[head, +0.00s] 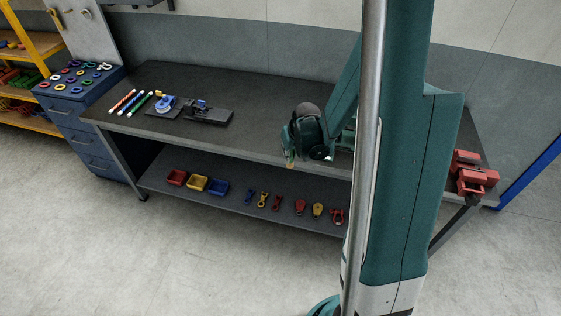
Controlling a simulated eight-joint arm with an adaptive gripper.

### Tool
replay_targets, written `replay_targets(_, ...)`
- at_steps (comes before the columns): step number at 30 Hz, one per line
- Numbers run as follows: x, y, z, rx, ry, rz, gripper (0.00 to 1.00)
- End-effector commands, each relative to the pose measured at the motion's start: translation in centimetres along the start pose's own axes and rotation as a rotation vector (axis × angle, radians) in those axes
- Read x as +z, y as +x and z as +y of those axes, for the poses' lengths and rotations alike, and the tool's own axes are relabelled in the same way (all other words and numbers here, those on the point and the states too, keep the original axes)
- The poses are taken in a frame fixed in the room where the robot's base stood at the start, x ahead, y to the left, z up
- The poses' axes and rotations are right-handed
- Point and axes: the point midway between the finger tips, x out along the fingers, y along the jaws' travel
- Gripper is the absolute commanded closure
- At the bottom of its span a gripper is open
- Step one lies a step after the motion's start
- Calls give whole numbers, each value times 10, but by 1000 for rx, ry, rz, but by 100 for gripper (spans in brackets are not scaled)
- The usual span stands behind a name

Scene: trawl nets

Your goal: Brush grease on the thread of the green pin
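The green pin (140,104) lies on the dark workbench at the left, the rightmost of three striped rods. Beside it lie a blue pin (130,103) and a red pin (121,101). Their threads are too small to make out. A round blue item (164,104), possibly a grease pot, sits on a grey pad right of the pins. I cannot make out a brush for certain. My gripper (290,161) hangs over the middle front of the bench, well right of the pins. A small orange-tan patch shows at its tip. Its fingers are too small to read.
A dark plate with a small black device (204,111) lies right of the blue item. Red, yellow and blue bins (197,183) and several hooks and shackles are on the lower shelf. Rings cover the blue cabinet (75,113). A red vise (474,180) is at the right end.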

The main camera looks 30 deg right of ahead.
Motion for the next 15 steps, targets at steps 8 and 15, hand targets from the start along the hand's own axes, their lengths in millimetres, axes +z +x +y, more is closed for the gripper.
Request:
replay_targets(8,-28,-14,69,19,44,0,100)
replay_targets(15,-48,-30,130,34,83,0,100)
